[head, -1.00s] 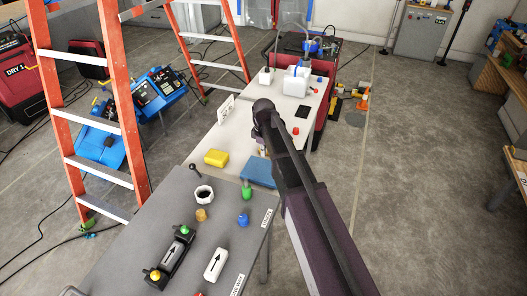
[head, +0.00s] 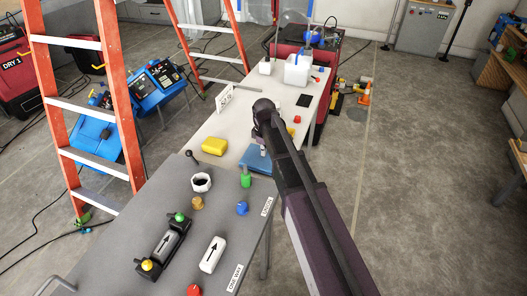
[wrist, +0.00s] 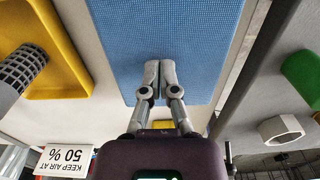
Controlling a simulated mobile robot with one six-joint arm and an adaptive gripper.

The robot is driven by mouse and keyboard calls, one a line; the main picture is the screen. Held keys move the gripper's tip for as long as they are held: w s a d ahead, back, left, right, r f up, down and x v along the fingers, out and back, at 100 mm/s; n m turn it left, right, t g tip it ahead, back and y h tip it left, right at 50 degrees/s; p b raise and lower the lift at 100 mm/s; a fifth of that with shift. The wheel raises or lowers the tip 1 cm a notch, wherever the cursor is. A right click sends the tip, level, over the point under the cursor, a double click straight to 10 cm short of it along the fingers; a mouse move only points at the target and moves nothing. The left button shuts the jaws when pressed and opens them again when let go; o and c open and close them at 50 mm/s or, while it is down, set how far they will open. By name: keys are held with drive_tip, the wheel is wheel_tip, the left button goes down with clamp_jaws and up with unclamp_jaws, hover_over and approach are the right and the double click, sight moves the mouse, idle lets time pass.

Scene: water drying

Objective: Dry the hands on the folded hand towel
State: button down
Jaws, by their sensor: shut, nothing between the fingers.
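The blue folded hand towel (head: 250,161) lies on the light table near its front end, partly hidden behind my arm in the head view. In the wrist view the towel (wrist: 185,28) fills the upper middle and shows a fine woven texture. My gripper (wrist: 156,88) has its two grey fingers together with nothing between them, tips over the towel. In the head view the gripper (head: 263,151) is small and points down at the towel. I cannot tell whether the tips touch it.
A yellow sponge-like block (head: 214,146) lies left of the towel. The dark grey table (head: 120,225) in front holds a white hex nut, coloured knobs and arrow-marked parts. An orange ladder (head: 118,80) stands at left. The floor at right is open.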

drive_tip(key=shift+f, duration=0.15)
idle(0.3)
drive_tip(key=shift+f+b, duration=0.7)
drive_tip(key=shift+b, duration=0.1)
drive_tip(key=shift+s+f+b, duration=0.1)
drive_tip(key=shift+s+b, duration=0.2)
drive_tip(key=shift+s+d+f, duration=0.1)
drive_tip(key=shift+s+d, duration=0.05)
drive_tip(key=shift+w+f, duration=0.2)
drive_tip(key=shift+w+r, duration=0.2)
idle(0.5)
drive_tip(key=shift+r, duration=0.1)
